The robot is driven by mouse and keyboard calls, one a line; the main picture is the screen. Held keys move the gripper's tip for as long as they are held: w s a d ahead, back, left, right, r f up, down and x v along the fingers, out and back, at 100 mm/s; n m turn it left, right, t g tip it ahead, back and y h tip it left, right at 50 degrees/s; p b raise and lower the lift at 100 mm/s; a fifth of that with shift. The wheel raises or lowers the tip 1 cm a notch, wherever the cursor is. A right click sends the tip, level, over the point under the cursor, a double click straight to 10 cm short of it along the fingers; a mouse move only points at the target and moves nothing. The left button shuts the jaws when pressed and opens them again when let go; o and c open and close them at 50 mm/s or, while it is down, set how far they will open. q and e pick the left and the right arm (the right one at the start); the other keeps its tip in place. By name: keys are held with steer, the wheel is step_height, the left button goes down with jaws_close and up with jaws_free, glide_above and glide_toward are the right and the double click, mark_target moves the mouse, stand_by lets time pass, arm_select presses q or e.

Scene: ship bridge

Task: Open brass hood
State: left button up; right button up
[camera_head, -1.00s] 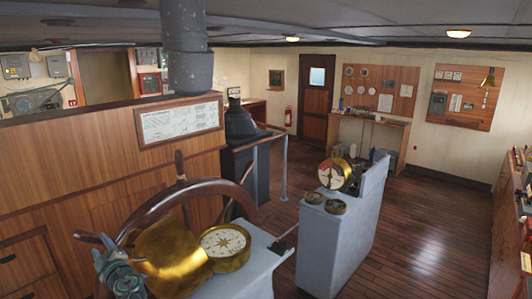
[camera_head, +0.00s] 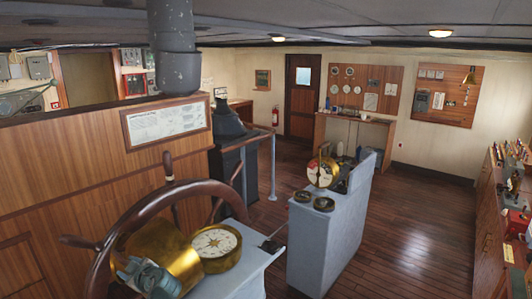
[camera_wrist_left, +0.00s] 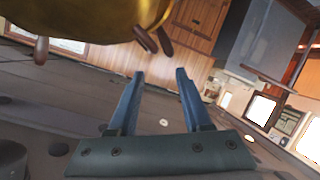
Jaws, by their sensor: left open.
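The brass hood (camera_head: 151,240) is a rounded golden cover beside the round white compass dial (camera_head: 216,241) in its brass ring, behind the ship's wheel. The dial's face shows uncovered. My left gripper (camera_head: 150,277) is in front of the hood's lower part in the head view and hides some of it; whether it touches is unclear there. In the left wrist view its two blue fingers (camera_wrist_left: 160,72) are apart with nothing between them, and the hood's curved brass (camera_wrist_left: 95,18) lies above and beyond the tips, apart from them. My right gripper is not in view.
The wooden wheel (camera_head: 97,262), with spokes, curves around the hood's left side and top. A grey pedestal (camera_head: 330,232) with brass instruments stands to the right. A wood panel (camera_head: 60,160) rises at the left. The floor (camera_head: 405,225) at right is clear.

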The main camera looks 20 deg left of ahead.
arm_select(q)
steer(key=w+d+f+m+g+h, duration=0.15)
steer(key=d+f+m+h, duration=0.3)
steer(key=d, duration=0.55)
steer(key=w+d+f+m+h, duration=0.3)
steer(key=d+f+m, duration=0.25)
steer(key=d, duration=0.45)
steer(key=s+d+f+m+g+h, duration=0.1)
steer(key=s+d+f+m+h, duration=0.2)
steer(key=d, duration=0.6)
steer(key=s+d+f+m+g+h, duration=0.15)
steer(key=d+m, duration=0.35)
steer(key=d, duration=0.5)
steer(key=s+d+f+m+b, duration=0.2)
steer(key=d+f+b, duration=0.4)
steer(key=f+b, duration=0.4)
steer(key=s+d+f+m+g+b, duration=0.1)
steer(key=s+d+f+m+b, duration=0.1)
steer(key=d+f+b, duration=0.4)
step_height(320, 180, down, 4)
steer(key=s+b, duration=0.1)
steer(key=b, duration=0.3)
steer(key=shift+s+f+m, duration=0.2)
steer(key=shift+s+m, duration=0.05)
steer(key=shift+m, duration=0.15)
steer(key=shift+a, duration=0.1)
